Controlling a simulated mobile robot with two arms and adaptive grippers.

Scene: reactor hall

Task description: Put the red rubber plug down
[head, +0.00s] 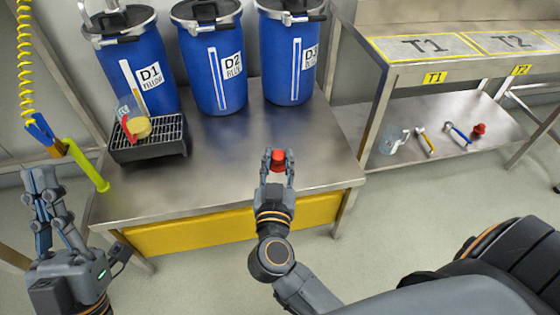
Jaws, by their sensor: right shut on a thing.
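The red rubber plug (279,157) is between the fingertips of my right gripper (278,166), which is shut on it. The gripper points away from me over the front part of the steel table (225,170). I cannot tell whether the plug touches the tabletop or is held above it. My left gripper (42,190) is at the left, off the table's left end. Its fingers point up the picture and look apart, with nothing seen between them.
Blue drums D1 (138,62), D2 (212,60) and another (287,58) stand along the back. A black drip tray (150,148) with a jug (133,118) is at the left. The right bench's lower shelf (460,120) holds tools and another red item (479,130). The table's middle is clear.

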